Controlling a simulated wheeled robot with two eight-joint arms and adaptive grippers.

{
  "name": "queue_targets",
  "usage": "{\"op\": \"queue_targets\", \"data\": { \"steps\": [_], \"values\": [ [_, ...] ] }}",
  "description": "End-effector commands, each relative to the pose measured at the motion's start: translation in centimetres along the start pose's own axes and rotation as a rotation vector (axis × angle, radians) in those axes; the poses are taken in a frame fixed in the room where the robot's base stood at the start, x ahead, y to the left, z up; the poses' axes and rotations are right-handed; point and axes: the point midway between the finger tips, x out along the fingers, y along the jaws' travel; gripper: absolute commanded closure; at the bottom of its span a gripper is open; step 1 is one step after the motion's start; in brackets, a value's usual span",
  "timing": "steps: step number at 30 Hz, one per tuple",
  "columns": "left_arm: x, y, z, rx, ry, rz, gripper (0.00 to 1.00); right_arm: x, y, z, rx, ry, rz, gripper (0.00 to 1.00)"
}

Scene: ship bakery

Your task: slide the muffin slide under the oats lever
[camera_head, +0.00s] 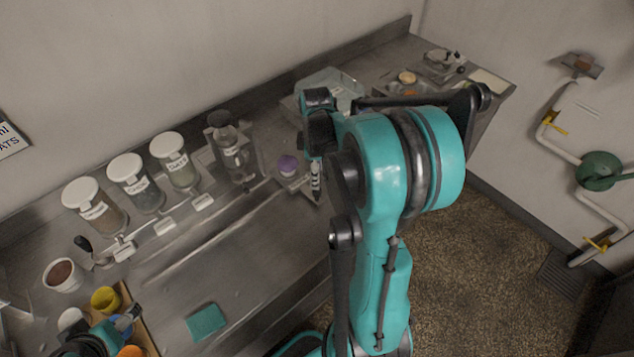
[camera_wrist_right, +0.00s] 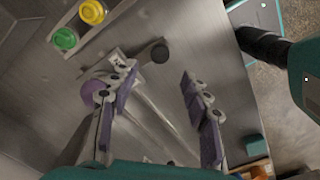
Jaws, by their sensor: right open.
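A purple muffin (camera_head: 287,165) sits on a small metal slide (camera_head: 299,183) at the right end of the dispenser rail. In the right wrist view the muffin (camera_wrist_right: 92,90) is partly behind the left finger, and the slide (camera_wrist_right: 116,62) has a dark round knob (camera_wrist_right: 158,52). My right gripper (camera_wrist_right: 160,80) is open and empty above it, the knob between and beyond the fingertips. White-tagged levers stand before the labelled canisters; the third canister (camera_head: 175,163) seems to read oats, with a lever tag (camera_head: 203,203) before it. My left gripper (camera_head: 100,340) is partly cut off at bottom left.
A glass bottle (camera_head: 232,150) stands behind the rail. A clear bin (camera_head: 338,85) stands behind my right arm. The middle counter is mostly clear.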

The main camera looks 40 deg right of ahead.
Motion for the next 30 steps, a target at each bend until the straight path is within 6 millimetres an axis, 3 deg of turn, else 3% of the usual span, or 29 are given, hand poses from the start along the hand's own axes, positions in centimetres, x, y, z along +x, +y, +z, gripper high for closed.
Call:
{"op": "queue_targets", "data": {
  "steps": [5,16,28,30],
  "values": [
    [0.2,0.0,0.2,0.000,0.000,0.000,0.22,1.6,0.3,0.3,-0.017,-0.003,-0.012,0.52],
    [1.3,0.0,1.0,0.000,0.000,0.000,0.22,7.2,0.2,0.3,-0.015,-0.003,-0.009,0.52],
    [1.4,0.0,1.0,0.000,0.000,0.000,0.22,8.0,0.2,0.3,-0.015,-0.003,-0.009,0.52],
    [1.4,0.0,1.0,0.000,0.000,0.000,0.22,8.0,0.2,0.3,-0.015,-0.003,-0.009,0.71]
  ]
}}
